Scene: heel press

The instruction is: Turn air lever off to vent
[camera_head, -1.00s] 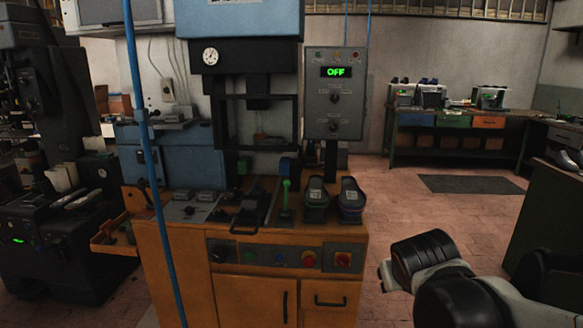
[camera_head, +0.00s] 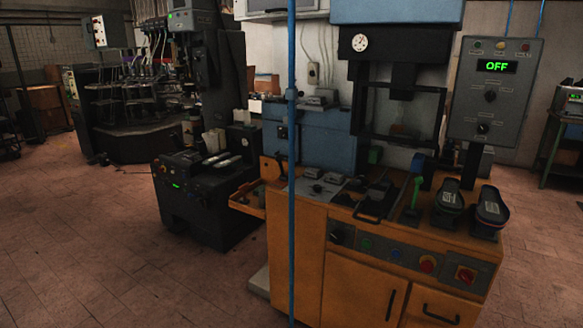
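The heel press stands right of centre, with a blue head (camera_head: 397,12), a round gauge (camera_head: 360,42) and an orange cabinet (camera_head: 375,285). A green upright lever (camera_head: 415,188) stands on its worktop. An orange plate-like part (camera_head: 272,170) sits at the cabinet's left side. I cannot tell for sure which part is the air lever. My gripper is not in view.
A grey control box (camera_head: 495,90) shows a green OFF. Two dark shoe forms (camera_head: 449,203) stand on the worktop at right. A pulled-out wooden drawer (camera_head: 247,198) juts left from the cabinet. A black machine (camera_head: 205,195) stands further left. The tiled floor (camera_head: 110,240) at front left is clear.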

